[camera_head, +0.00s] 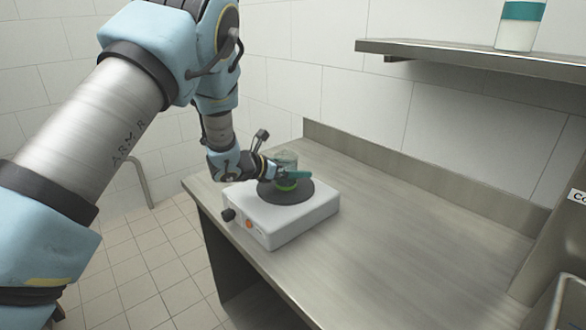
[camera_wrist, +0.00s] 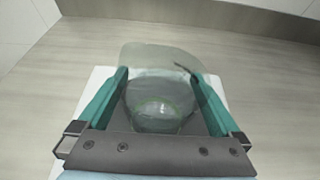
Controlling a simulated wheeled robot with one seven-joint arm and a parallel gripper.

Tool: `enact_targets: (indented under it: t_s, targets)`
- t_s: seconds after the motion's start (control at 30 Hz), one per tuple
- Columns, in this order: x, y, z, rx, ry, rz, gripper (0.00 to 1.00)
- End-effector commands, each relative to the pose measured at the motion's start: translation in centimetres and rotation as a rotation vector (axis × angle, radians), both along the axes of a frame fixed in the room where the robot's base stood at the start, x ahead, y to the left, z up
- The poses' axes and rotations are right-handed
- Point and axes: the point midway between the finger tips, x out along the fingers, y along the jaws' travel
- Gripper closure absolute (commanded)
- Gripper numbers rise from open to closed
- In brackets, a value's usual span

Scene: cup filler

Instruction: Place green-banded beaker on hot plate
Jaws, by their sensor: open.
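The green-banded beaker (camera_head: 286,161) is clear glass with a green band low on its side. It stands upright on the dark round top of the hot plate (camera_head: 318,218), a white box with a dark knob and an orange button. My gripper (camera_head: 296,176) is level with the beaker, its teal fingers on either side of it. In the wrist view the beaker (camera_wrist: 160,62) is between the open fingers of my gripper (camera_wrist: 160,80), which partly frame it. The hot plate's white edge (camera_wrist: 98,76) shows below.
The metal counter (camera_head: 400,220) is clear to the right of the hot plate. A wall shelf (camera_head: 470,61) at the upper right holds a container with a teal band (camera_head: 522,12). A metal rack or basin edge (camera_head: 570,300) is at the lower right.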

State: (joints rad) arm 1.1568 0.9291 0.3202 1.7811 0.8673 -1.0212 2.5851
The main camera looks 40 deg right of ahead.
Motion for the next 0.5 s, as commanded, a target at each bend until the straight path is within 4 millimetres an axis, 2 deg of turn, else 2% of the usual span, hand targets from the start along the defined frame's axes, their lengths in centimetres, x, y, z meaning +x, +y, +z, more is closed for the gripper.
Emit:
enact_targets:
  t_s: [0.5]
  targets:
    - [0.6,9.1,3.6,-0.002,-0.001,0.004,0.00]
